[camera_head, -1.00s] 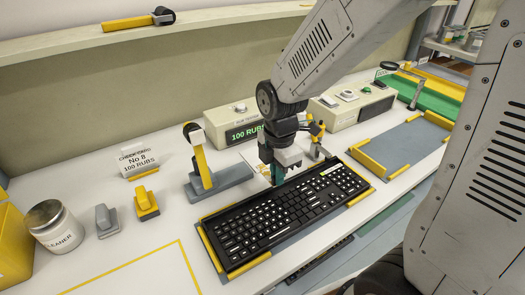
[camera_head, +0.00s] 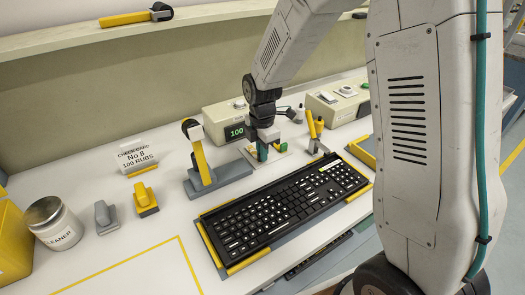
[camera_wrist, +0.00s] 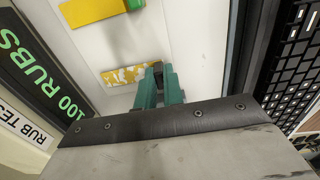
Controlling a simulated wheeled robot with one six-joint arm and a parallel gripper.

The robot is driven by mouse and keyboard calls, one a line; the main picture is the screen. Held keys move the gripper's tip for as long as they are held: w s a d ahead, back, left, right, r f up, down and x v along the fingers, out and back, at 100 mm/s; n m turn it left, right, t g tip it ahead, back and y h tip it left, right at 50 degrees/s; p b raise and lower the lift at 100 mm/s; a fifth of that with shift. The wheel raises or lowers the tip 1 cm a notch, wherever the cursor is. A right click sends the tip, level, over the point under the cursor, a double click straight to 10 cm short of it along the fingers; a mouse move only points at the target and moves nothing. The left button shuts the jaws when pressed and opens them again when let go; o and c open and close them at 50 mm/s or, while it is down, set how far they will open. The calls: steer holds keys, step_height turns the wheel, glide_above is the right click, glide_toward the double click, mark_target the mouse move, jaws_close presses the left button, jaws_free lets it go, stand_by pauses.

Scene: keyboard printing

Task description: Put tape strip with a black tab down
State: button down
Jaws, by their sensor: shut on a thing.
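The tape strip (camera_wrist: 127,76) is yellow with worn white patches, in the middle of the wrist view. My gripper (camera_wrist: 158,72), with teal fingers, is shut on the strip's black tab (camera_wrist: 157,68) at its right end. In the head view my gripper (camera_head: 262,152) is behind the keyboard (camera_head: 285,208), over a pale patch in front of the counter box. The strip is too small there to make out. I cannot tell whether the strip touches the white surface below it.
The counter box (camera_head: 222,124) reads 100 and stands close behind my gripper. A yellow-armed stand (camera_head: 201,163) is to the left and a small yellow-handled holder (camera_head: 315,140) to the right. Another yellow piece (camera_wrist: 92,12) lies at the top of the wrist view.

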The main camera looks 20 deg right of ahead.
steer(key=c, duration=1.5)
jaws_free()
steer(key=shift+f, duration=0.15)
steer(key=s+d+r+m, duration=0.1)
steer(key=s+r+m, duration=0.15)
steer(key=r, duration=0.55)
steer(key=s+r+m, duration=0.1)
steer(key=s+r, duration=0.2)
steer(key=r, duration=0.6)
steer(key=shift+s+d+r+m+t, duration=0.2)
steer(key=shift+s+d+r+m, duration=0.4)
steer(key=shift+s+m, duration=2.8)
steer(key=shift+s+d+r+m+t, duration=0.2)
steer(key=shift+s+d+r+m, duration=0.4)
steer(key=shift+s+m, duration=2.8)
steer(key=shift+s+d+r+m+t, duration=0.4)
steer(key=shift+s+m, duration=1.15)
steer(key=shift+s, duration=3.7)
